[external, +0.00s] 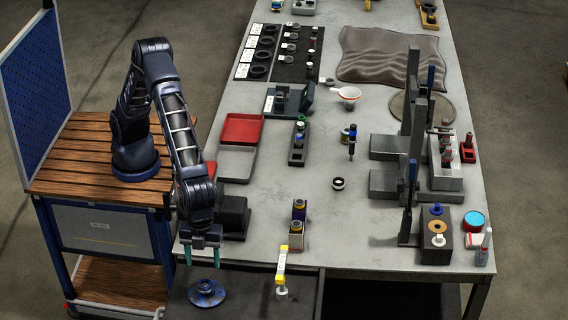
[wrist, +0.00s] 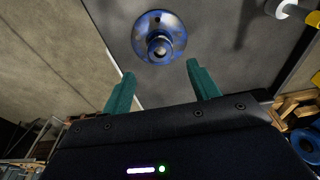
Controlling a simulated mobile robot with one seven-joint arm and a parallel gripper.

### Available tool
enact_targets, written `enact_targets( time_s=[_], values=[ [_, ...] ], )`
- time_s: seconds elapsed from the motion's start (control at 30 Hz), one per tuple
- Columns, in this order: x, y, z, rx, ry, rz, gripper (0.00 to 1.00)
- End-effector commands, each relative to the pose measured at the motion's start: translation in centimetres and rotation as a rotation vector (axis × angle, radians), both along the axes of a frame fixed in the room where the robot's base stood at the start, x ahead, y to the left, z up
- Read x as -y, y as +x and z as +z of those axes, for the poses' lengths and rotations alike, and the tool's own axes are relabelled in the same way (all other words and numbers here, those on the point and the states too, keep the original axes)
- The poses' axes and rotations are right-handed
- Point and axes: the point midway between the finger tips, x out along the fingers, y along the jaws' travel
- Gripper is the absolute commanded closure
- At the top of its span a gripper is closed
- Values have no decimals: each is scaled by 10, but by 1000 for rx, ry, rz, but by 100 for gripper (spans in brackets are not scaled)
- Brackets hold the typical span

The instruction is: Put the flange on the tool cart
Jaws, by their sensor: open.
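The flange (external: 207,293) is a round blue, worn metal disc with a raised hub. It lies flat on a dark grey surface at the table's front left. In the wrist view the flange (wrist: 159,37) shows at top centre, hub facing the camera. My gripper (external: 204,256) is open and empty, pointing down just above and behind the flange. In the wrist view its teal fingers (wrist: 161,73) are spread, with the flange beyond the tips and not touched. The cart (external: 88,170) with a slatted wooden top and blue frame stands at left; my arm's base appears on it.
A yellow-and-white tool (external: 281,272) stands right of the flange. A black block (external: 234,216) and red and grey trays (external: 242,130) lie near my arm. A blue pegboard (external: 42,85) rises at the cart's far-left edge. The cart top's front part is clear.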

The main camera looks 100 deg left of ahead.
Motion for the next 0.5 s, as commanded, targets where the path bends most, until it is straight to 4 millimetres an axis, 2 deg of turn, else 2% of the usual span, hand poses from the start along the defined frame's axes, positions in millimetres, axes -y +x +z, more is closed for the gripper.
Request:
enact_targets(
  time_s=[0.2, 0.4, 0.5],
  values=[
    [-3, 0, 20, 0, 0, 1, 40],
    [-4, 0, 24, 0, 1, 1, 40],
    [-13, 5, 29, 4, 0, 16, 40]
  ],
)
